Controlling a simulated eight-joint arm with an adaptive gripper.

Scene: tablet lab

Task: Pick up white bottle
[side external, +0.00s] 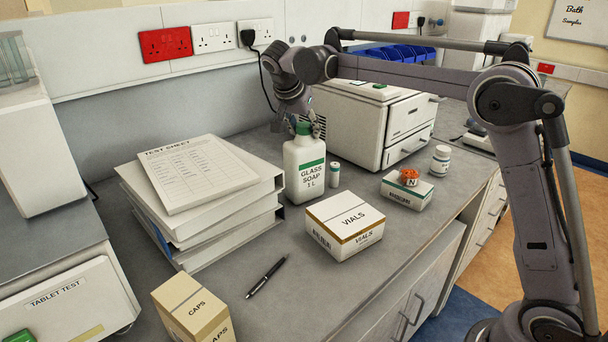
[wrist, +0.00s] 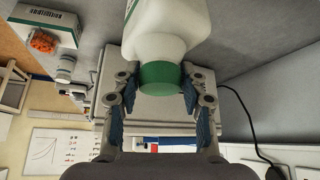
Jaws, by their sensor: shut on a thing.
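The white bottle (side external: 304,170) has a green cap and a label reading GLASS SOAP 1 L. It appears to stand upright on the grey bench beside the stacked binders. My gripper (side external: 306,128) is above it, with its fingers down around the green cap. In the wrist view, the bottle (wrist: 168,32) reaches in from the top edge, and my gripper (wrist: 160,86) is shut on its cap, one finger on each side. The bottle's base is out of the wrist view.
A VIALS box (side external: 345,222), a pen (side external: 266,277) and a CAPS box (side external: 192,308) lie in front.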

